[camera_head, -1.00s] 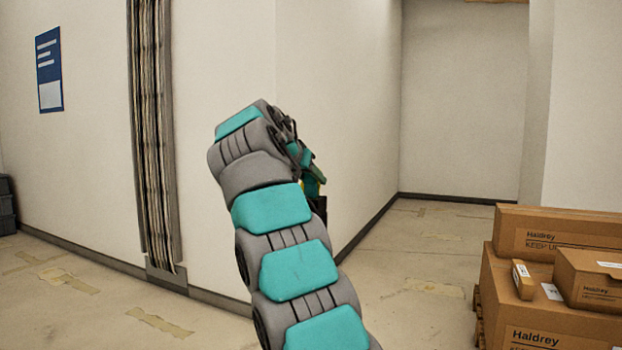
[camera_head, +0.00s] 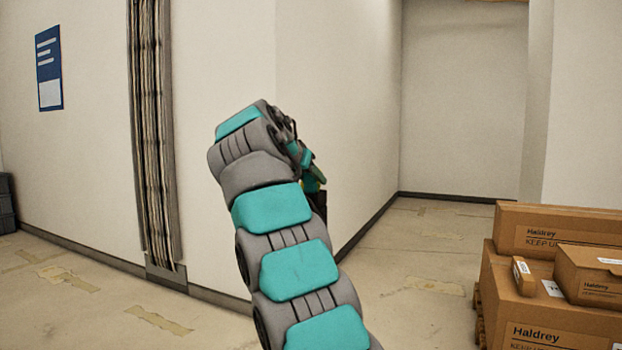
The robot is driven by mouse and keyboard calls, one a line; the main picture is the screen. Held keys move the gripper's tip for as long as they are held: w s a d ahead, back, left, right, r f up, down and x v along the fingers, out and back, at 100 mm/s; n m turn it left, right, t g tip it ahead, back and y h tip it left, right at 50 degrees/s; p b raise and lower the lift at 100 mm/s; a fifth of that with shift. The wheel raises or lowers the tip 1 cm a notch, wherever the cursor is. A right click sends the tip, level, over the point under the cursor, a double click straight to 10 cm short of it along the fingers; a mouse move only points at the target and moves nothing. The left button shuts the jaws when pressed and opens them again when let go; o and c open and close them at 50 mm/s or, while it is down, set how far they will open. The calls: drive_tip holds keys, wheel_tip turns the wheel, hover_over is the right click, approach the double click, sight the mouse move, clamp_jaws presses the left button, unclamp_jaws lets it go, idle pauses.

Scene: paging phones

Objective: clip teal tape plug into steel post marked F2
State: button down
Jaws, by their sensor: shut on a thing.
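My gripper (camera_head: 316,184) shows only in part at the far end of my teal and grey arm, which hides most of it. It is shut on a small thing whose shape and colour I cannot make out. Dark and green parts show there, against the white wall corner. I cannot tell whether the held thing is the teal tape plug. No steel post marked F2 can be made out in this view.
Stacked Haldrey cartons (camera_head: 550,322) stand on a pallet at the lower right. A vertical cable run (camera_head: 153,130) and a blue sign (camera_head: 49,68) are on the left wall (camera_head: 220,60). The floor (camera_head: 410,265) between the wall corner and the cartons is clear.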

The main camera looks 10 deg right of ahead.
drive_tip(key=c, duration=0.7)
unclamp_jaws()
drive_tip(key=p+v, duration=0.1)
drive_tip(key=v, duration=1)
drive_tip(key=shift+s+f, duration=0.1)
drive_tip(key=shift+f, duration=0.05)
